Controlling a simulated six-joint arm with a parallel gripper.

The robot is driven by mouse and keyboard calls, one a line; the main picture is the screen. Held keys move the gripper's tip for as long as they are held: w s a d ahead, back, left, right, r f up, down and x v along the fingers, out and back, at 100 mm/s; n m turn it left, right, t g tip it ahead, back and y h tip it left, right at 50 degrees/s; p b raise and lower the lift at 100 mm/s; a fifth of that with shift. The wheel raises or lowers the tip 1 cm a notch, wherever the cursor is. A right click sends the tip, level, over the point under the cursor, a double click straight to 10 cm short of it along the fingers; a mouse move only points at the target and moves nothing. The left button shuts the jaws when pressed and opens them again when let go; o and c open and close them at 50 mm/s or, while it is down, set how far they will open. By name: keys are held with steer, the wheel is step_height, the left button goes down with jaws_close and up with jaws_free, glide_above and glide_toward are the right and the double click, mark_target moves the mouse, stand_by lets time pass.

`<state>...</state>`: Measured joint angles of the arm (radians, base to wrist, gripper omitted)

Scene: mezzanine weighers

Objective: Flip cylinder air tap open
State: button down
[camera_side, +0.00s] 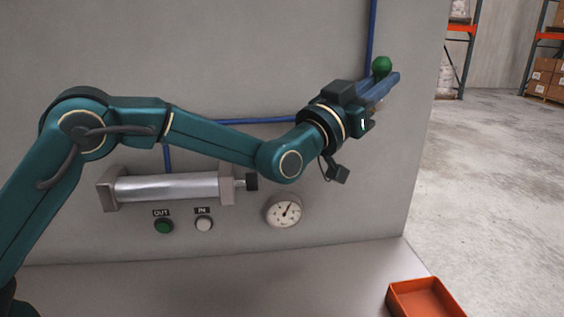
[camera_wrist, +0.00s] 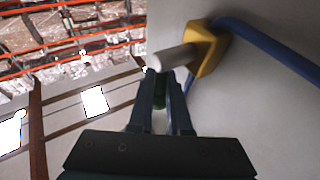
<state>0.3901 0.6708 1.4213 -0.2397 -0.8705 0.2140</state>
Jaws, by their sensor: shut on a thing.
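The air tap has a yellow body (camera_wrist: 209,50) against the grey wall and a pale round stub (camera_wrist: 172,57) pointing out from it. In the side view my arm and gripper hide the tap's body. The tap's green ball knob (camera_side: 381,66) shows at the upper edge of my fingers. My gripper (camera_side: 388,82) is shut on the tap's handle at this knob. In the wrist view my gripper (camera_wrist: 160,82) has a dark green piece (camera_wrist: 160,92) between its fingers, beside the stub. Most of the handle is hidden, so its exact angle cannot be told.
A blue hose (camera_side: 372,28) runs down the wall to the tap. Below my arm are a silver cylinder (camera_side: 170,188), a round gauge (camera_side: 284,211), a green OUT button (camera_side: 163,226) and a white IN button (camera_side: 204,224). An orange tray (camera_side: 424,298) stands at lower right.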

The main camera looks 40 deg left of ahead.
mark_target(378, 79)
steer(key=shift+s+r, duration=0.15)
steer(key=shift+r, duration=0.4)
steer(key=c, duration=0.8)
jaws_free()
steer(key=shift+f, duration=0.2)
steer(key=shift+f, duration=0.1)
steer(key=shift+v, duration=2.5)
